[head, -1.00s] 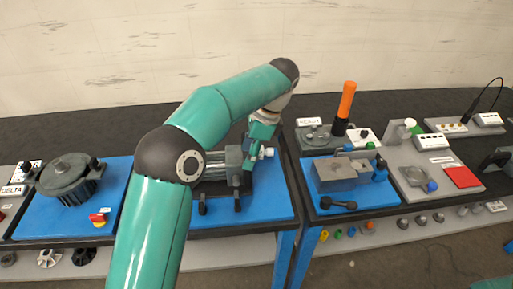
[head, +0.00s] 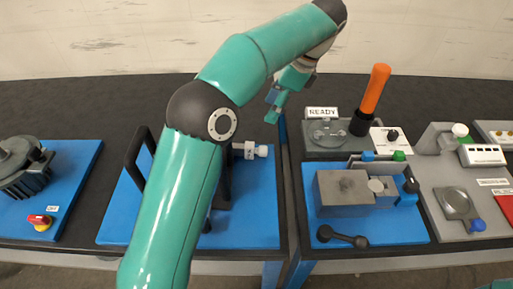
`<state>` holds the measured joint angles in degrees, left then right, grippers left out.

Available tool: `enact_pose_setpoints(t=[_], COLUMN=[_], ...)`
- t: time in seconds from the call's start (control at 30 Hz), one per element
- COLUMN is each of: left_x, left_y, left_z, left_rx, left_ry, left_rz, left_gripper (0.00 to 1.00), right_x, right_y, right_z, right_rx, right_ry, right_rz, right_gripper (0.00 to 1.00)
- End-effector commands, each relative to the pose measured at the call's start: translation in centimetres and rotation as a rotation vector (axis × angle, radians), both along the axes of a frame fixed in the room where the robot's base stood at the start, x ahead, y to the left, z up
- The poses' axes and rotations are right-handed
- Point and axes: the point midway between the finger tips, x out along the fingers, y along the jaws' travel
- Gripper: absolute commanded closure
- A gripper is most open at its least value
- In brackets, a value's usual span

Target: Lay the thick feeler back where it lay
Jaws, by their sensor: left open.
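My left gripper (head: 274,107) is open at the end of the teal arm, raised near the back edge of the middle bench. I see nothing between its fingers, though they are small here. No thick feeler can be made out for certain. A dark machine (head: 221,192) on the middle blue mat (head: 262,205) is mostly hidden behind my arm, with a pale screw end (head: 250,150) showing at its right. A blue knob (head: 367,156) and a green knob (head: 398,156) sit behind a grey block (head: 340,193) on the right bench. My right gripper is not in view.
An orange-handled tool (head: 374,92) stands upright at the back right, beside a READY sign (head: 321,113). A dark handle (head: 342,237) lies on the right blue mat. A motor (head: 25,168) stands at far left. A narrow gap separates the middle and right benches.

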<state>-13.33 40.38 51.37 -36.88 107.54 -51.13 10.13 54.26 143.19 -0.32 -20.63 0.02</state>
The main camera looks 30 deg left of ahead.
Motion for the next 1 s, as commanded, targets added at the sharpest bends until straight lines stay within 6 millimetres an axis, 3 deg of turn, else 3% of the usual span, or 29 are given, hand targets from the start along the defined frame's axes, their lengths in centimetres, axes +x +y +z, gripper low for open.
enact_pose_setpoints(t=[0.03,0.27,0.7,1.0], left_x=[-0.1,-0.6,-2.1,-2.2], left_y=[0.1,1.2,4.0,4.7], left_z=[-1.0,-3.2,-11.0,-12.7], left_rx=[0.000,0.001,0.001,0.000], left_ry=[0.000,0.003,0.003,0.002], left_rz=[0.002,0.011,0.011,0.008], left_gripper=[0.40,0.40,0.40,0.40], right_x=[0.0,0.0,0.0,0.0], right_y=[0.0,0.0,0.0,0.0], right_z=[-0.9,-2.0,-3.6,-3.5], right_rx=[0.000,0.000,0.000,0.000], right_ry=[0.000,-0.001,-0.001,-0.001], right_rz=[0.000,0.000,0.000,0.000], right_gripper=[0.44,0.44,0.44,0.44])
